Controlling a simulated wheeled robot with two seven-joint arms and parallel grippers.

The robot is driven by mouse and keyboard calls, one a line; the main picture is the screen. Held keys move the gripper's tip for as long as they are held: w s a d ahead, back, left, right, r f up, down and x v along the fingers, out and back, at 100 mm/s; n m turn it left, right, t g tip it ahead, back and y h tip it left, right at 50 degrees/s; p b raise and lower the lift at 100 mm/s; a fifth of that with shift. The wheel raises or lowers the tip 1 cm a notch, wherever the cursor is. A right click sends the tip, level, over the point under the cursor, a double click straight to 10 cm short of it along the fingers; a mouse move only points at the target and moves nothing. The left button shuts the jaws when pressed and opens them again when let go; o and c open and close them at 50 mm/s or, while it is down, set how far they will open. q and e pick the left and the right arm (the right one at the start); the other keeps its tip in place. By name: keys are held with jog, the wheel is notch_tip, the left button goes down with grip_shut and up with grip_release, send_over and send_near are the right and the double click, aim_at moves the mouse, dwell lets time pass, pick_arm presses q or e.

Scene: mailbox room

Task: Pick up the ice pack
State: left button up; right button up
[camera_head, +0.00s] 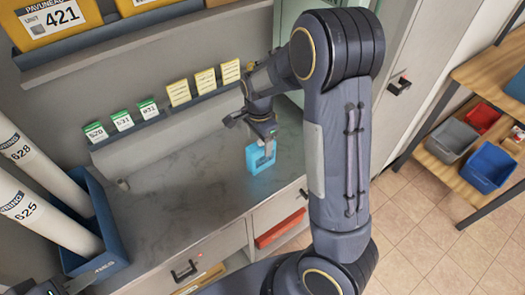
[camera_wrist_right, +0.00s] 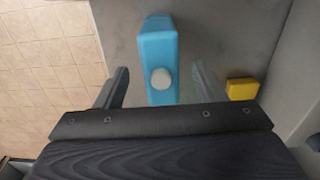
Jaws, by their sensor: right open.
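The ice pack (camera_head: 251,160) is a light blue block on the grey counter, near its front edge. In the right wrist view the ice pack (camera_wrist_right: 159,40) stands out ahead with a round white cap facing the camera. My right gripper (camera_head: 262,142) is just above it in the head view. In the wrist view the right gripper (camera_wrist_right: 160,88) is open, one finger on each side of the pack with visible gaps. A small part of my left gripper (camera_head: 75,284) shows at the bottom left; its jaws are unclear.
A blue bin (camera_head: 112,240) with white tubes stands on the counter at left. Green and yellow cards line a ledge (camera_head: 165,124) behind. A yellow block (camera_wrist_right: 242,88) lies right of the right gripper. The counter middle is clear.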

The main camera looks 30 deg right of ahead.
aim_at(255, 154)
jog(key=f, duration=0.4)
jog(key=f+p, duration=0.1)
jog(key=f, duration=0.1)
jog(key=shift+w+d+f, duration=0.1)
jog(key=shift+d, duration=0.2)
jog(key=c, duration=1.3)
jog(key=shift+r, duration=0.65)
jog(key=a+r, duration=0.1)
jog(key=r, duration=0.1)
jog(key=s+a+r, duration=0.1)
jog(key=r, duration=0.1)
jog(key=s+a+r, duration=0.1)
jog(key=r, duration=0.1)
jog(key=shift+s+a+r+b, duration=0.15)
jog(key=shift+s+r+b, duration=0.1)
jog(key=shift+r+b, duration=0.1)
jog(key=s+a+r, duration=0.5)
jog(key=s+a, duration=0.2)
jog(key=shift+w+d+f+n+b, duration=0.1)
jog(key=shift+w+d+f+n, duration=0.35)
jog(key=shift+w+f+n, duration=1.8)
jog(key=shift+w+d+f+n+b, duration=0.15)
jog(key=shift+w+d+f+n, duration=0.4)
jog(key=shift+f+n, duration=1.9)
jog(key=shift+w+d+f+n+b, duration=0.1)
jog(key=shift+w+d+f+n, duration=0.25)
jog(key=shift+w+f+n, duration=2.1)
